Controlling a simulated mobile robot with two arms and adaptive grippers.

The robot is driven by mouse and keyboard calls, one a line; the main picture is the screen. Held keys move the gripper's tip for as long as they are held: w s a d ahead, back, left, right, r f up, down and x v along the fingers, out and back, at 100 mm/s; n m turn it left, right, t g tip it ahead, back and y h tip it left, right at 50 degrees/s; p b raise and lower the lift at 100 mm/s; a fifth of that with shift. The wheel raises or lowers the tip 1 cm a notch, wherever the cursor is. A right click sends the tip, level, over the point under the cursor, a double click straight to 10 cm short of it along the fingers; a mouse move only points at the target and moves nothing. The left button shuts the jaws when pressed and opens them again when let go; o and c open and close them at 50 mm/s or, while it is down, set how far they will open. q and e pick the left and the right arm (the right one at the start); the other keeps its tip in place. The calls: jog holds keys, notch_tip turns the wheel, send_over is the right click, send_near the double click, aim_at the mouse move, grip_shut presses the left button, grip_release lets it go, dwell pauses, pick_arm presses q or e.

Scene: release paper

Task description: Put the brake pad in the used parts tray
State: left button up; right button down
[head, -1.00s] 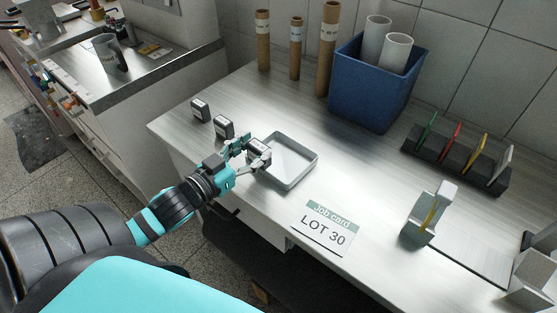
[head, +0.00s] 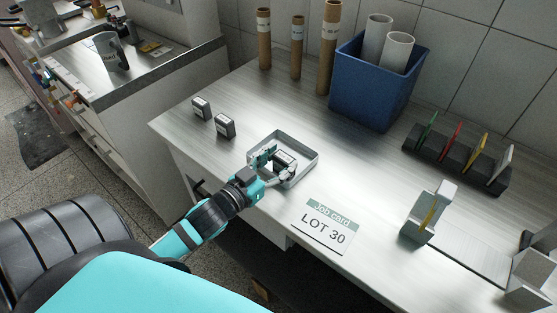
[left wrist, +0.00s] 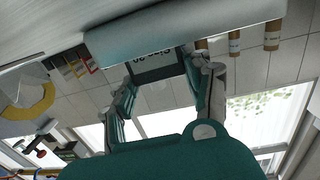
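My left gripper (head: 276,162) is shut on a dark brake pad (head: 284,158) with a pale label, inside the outline of the shallow grey metal tray (head: 312,160). In the left wrist view the fingers (left wrist: 160,68) sit on either side of the pad (left wrist: 155,66), whose lettering appears upside down. I cannot tell whether the pad touches the tray floor. Two similar dark pads, one at the back (head: 201,107) and one nearer (head: 224,125), stand on the bench left of the tray. My right gripper is not in view.
A job card marked LOT 30 (head: 324,226) lies right of the tray. A blue bin (head: 370,90) with white tubes and several cardboard tubes (head: 327,50) stand behind. A rack of coloured cards (head: 455,160) and a metal stand (head: 428,217) are at right.

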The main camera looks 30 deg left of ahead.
pick_arm(q)
jog(key=o, duration=0.5)
jog(key=shift+c, duration=0.2)
jog(key=shift+s, duration=0.4)
jog(key=s+a+b, duration=0.1)
jog(key=s, duration=1)
jog(key=shift+a+r, duration=0.25)
jog(key=shift+r, duration=0.15)
